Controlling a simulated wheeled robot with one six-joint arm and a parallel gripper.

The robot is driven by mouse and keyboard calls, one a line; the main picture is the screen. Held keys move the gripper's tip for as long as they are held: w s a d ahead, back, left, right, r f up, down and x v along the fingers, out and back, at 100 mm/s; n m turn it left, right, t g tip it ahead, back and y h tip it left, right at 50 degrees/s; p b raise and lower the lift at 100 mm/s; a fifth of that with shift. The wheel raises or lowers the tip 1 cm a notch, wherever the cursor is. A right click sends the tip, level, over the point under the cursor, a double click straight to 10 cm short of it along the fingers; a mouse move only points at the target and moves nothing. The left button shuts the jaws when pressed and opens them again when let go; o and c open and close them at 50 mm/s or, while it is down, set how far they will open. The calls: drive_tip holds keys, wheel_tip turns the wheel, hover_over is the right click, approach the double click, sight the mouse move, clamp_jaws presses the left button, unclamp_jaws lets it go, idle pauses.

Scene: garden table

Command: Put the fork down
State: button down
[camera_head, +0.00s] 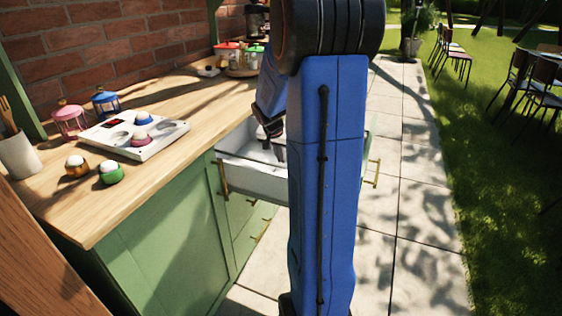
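A white drawer (264,180) is pulled out from the green counter, and my arm stands in front of its right part. My gripper (279,151) points down over or into the drawer, small and partly hidden behind my blue arm. I cannot tell whether its fingers are open or shut, or whether they hold anything. I cannot make out a fork at the gripper or in the drawer. A wooden utensil with fork-like prongs (7,112) stands in a white crock (19,157) at the left edge.
The wooden countertop (200,115) holds a white tray (160,143) with pink and blue items, two egg cups (111,172), pink and blue lanterns (104,103), and red and green pots (240,57) at the back. A brick wall stands behind. Paving lies at right.

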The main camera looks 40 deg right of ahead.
drive_tip(key=shift+f, duration=0.95)
drive_tip(key=shift+f, duration=0.1)
drive_tip(key=c, duration=2)
unclamp_jaws()
drive_tip(key=v, duration=1.2)
